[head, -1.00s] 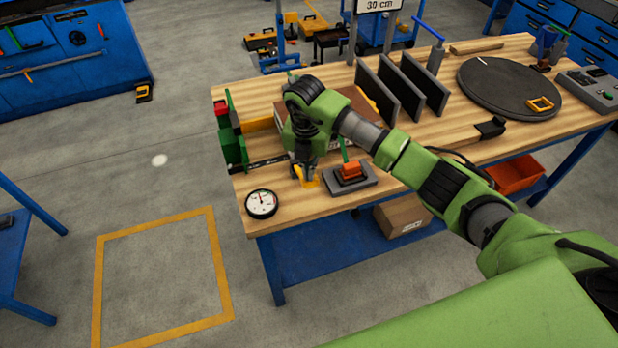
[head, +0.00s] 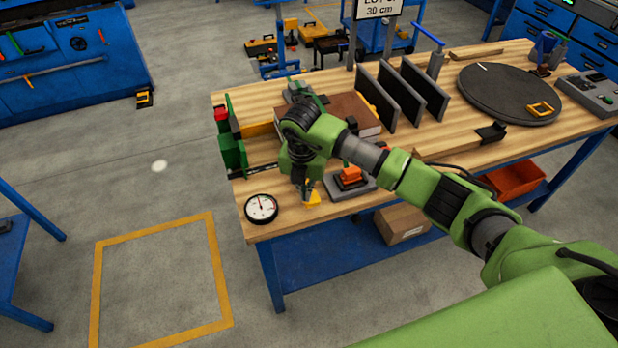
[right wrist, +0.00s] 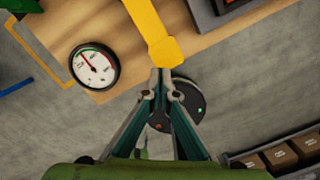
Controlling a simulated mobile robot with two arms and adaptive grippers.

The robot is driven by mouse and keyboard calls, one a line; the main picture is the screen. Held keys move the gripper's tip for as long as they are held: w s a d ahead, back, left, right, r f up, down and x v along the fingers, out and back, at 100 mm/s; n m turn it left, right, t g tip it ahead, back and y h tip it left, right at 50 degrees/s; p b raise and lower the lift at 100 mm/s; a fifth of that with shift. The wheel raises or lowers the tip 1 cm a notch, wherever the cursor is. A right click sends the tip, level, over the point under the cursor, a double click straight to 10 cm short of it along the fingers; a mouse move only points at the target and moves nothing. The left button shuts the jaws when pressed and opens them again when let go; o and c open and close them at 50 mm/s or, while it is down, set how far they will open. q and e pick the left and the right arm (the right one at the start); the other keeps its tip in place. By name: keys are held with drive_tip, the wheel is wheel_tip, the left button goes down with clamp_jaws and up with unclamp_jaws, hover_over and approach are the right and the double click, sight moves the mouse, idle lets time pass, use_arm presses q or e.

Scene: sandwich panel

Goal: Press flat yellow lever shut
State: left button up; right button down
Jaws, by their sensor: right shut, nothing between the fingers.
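The yellow lever (head: 313,197) shows near the table's front edge, partly hidden by my right gripper. In the right wrist view the lever (right wrist: 152,28) comes down from the top edge and ends in a wide, flat head just beyond my fingertips. My right gripper (head: 304,193) points down beside the lever, its jaws shut and empty. In the right wrist view its fingertips (right wrist: 162,84) meet just below the lever's head; I cannot tell whether they touch it. The lever's pivot is hidden. My left gripper is not in view.
A round dial gauge (head: 261,208) lies left of the lever. An orange switch (head: 351,174) on a grey base stands close on its right. The wooden table's (head: 240,98) front edge is close.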

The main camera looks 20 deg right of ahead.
drive_tip(key=shift+r, duration=0.15)
wheel_tip(320, 180, up, 12)
drive_tip(key=s, duration=0.1)
drive_tip(key=shift+a+f, duration=0.2)
drive_tip(key=shift+a, duration=0.1)
idle(0.5)
